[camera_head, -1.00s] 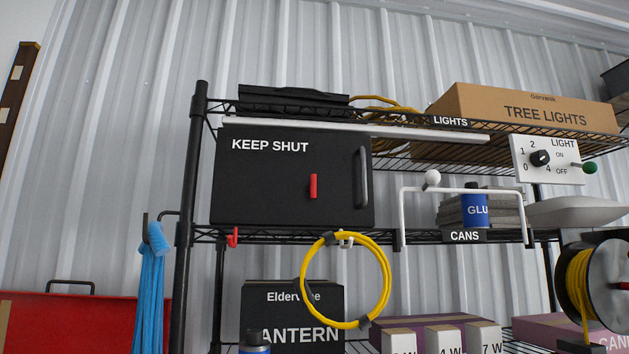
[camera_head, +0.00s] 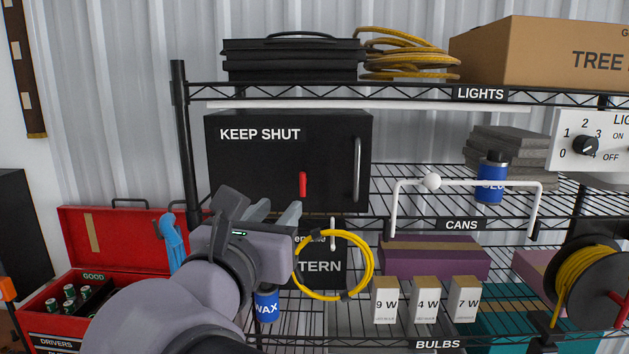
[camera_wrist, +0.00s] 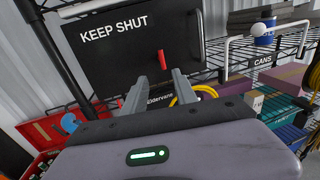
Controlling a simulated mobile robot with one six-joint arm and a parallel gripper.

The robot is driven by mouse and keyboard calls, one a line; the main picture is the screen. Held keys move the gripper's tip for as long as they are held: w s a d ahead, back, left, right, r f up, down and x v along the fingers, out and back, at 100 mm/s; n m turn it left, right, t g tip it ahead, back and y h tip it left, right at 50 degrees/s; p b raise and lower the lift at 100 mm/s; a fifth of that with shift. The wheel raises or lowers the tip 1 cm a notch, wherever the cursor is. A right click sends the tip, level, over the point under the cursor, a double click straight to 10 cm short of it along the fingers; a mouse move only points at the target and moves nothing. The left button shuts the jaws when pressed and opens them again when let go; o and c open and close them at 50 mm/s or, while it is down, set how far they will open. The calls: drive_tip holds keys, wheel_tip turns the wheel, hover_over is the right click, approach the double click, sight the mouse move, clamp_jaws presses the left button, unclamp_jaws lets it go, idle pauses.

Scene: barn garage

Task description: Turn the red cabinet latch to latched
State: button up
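The red latch (camera_head: 303,184) is a short upright lever on the front of the black KEEP SHUT cabinet (camera_head: 250,165). The cabinet door looks closed, with a vertical silver handle (camera_head: 357,168) at its right edge. In the wrist view the latch (camera_wrist: 162,60) stands just beyond the fingertips, roughly between them and slightly right of the middle. My gripper (camera_head: 275,210) is below and left of the latch in the head view. Its two fingers (camera_wrist: 157,80) are apart with nothing between them, and it appears clear of the latch.
A yellow cable coil (camera_head: 370,265) hangs below the cabinet, right of my gripper. A white bar with a ball (camera_head: 432,181) stands on the shelf to the right. A red toolbox (camera_head: 110,235) and blue cords (camera_head: 172,243) are at the left.

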sight(301, 187)
drive_tip(key=p+x, duration=0.2)
drive_tip(key=x, duration=0.9)
drive_tip(key=shift+s+d, duration=0.1)
drive_tip(key=shift+d, duration=0.1)
drive_tip(key=shift+s, duration=0.1)
clamp_jaws()
